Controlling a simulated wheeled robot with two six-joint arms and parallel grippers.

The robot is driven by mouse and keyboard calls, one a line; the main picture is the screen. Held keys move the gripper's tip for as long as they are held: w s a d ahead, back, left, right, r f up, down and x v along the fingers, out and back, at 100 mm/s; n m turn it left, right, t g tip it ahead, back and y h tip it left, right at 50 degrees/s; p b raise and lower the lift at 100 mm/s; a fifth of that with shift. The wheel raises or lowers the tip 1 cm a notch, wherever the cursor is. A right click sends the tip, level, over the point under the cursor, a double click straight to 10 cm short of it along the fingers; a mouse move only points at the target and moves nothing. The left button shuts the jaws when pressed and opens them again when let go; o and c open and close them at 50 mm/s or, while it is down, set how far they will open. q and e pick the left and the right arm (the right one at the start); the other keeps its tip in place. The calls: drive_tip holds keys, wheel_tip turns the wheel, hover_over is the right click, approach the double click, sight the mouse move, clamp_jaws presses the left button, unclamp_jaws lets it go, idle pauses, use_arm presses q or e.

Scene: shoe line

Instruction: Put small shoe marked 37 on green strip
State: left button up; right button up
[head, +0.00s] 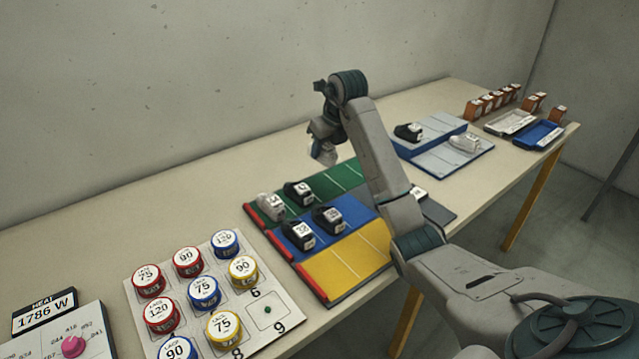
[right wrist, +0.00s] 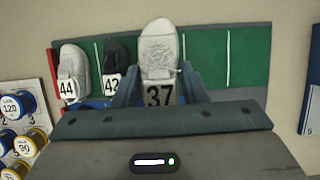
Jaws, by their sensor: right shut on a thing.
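My right gripper (head: 322,138) is shut on a small white shoe marked 37 (right wrist: 159,52). In the right wrist view the fingers (right wrist: 158,85) grip its sides near the label, toe pointing away. In the head view part of the shoe (head: 328,155) shows below the gripper, above the table. The green strip (head: 345,176) is the back lane of a green, blue and yellow mat; it also shows in the right wrist view (right wrist: 245,55). A white shoe marked 44 (right wrist: 70,68) and a dark shoe marked 42 (right wrist: 113,65) stand at its left end. My left gripper is not in view.
Two black shoes stand on the blue strip (head: 352,212); the yellow strip (head: 350,265) looks bare where visible. A board of labelled round tins (head: 203,292) lies to the left. A blue-and-white tray (head: 440,150) with shoes lies to the right. My arm hides part of the mat.

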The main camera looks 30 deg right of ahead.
drive_tip(key=f, duration=0.4)
drive_tip(key=shift+s+d+f+p, duration=0.2)
drive_tip(key=shift+f+p, duration=0.1)
drive_tip(key=shift+f, duration=0.65)
wheel_tip(320, 180, down, 3)
drive_tip(key=shift+a+f+p, duration=0.1)
drive_tip(key=shift+p, duration=0.2)
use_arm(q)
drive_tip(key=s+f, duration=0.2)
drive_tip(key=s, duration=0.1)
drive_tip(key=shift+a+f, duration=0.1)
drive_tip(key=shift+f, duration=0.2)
use_arm(e)
drive_tip(key=shift+f, duration=0.2)
drive_tip(key=o, duration=1)
drive_tip(key=shift+c, duration=0.2)
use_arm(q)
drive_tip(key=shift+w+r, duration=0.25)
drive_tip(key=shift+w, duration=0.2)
